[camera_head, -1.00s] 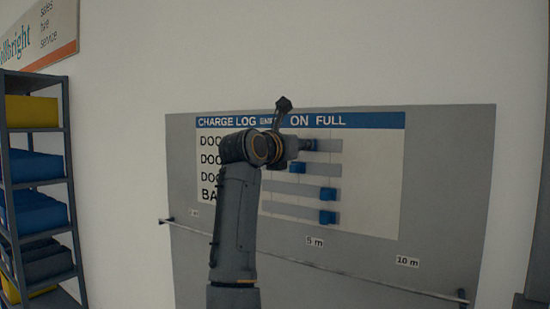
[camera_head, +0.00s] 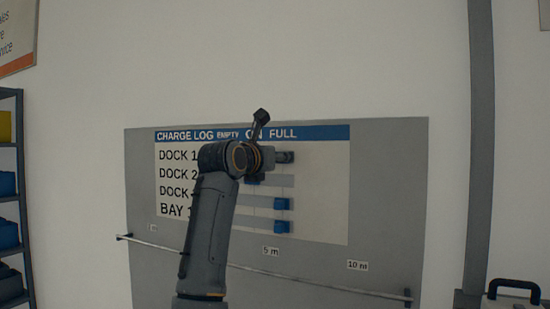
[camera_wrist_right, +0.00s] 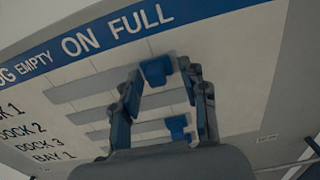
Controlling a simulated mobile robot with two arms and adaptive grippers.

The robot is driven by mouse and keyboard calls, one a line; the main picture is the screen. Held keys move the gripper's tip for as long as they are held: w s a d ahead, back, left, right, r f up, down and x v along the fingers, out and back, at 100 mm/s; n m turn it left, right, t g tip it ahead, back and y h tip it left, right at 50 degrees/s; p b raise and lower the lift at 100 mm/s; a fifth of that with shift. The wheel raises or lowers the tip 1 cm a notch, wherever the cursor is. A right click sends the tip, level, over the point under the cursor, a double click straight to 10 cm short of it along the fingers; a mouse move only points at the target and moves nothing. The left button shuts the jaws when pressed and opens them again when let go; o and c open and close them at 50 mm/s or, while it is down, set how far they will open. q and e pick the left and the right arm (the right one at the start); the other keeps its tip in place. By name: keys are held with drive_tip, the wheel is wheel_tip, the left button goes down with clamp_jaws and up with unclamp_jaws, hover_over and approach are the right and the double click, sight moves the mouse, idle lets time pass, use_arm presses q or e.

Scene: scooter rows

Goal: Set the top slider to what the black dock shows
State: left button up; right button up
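The wall board (camera_head: 390,200) has a charge log panel with several horizontal tracks, labelled from EMPTY to FULL. My right gripper (camera_head: 285,157) is at the top track, right of its middle. In the wrist view, the blue top slider (camera_wrist_right: 157,70) sits between the fingertips of my right gripper (camera_wrist_right: 160,72). The fingers are apart on both sides of it, with a narrow gap at the right. A lower blue slider (camera_wrist_right: 178,127) shows between the fingers. My right arm hides part of the row labels. I cannot make out the black dock or its display. My left gripper is out of view.
More blue sliders (camera_head: 281,204) sit on the lower tracks. A thin rail (camera_head: 330,286) with metre labels crosses the board below them. A shelf rack (camera_head: 12,200) stands at the left, a grey post (camera_head: 481,150) at the right. A dark-handled case (camera_head: 513,288) is at bottom right.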

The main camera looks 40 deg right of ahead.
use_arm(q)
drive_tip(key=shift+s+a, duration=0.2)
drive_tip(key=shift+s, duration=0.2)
use_arm(e)
drive_tip(key=v, duration=1.2)
drive_tip(key=shift+f, duration=0.1)
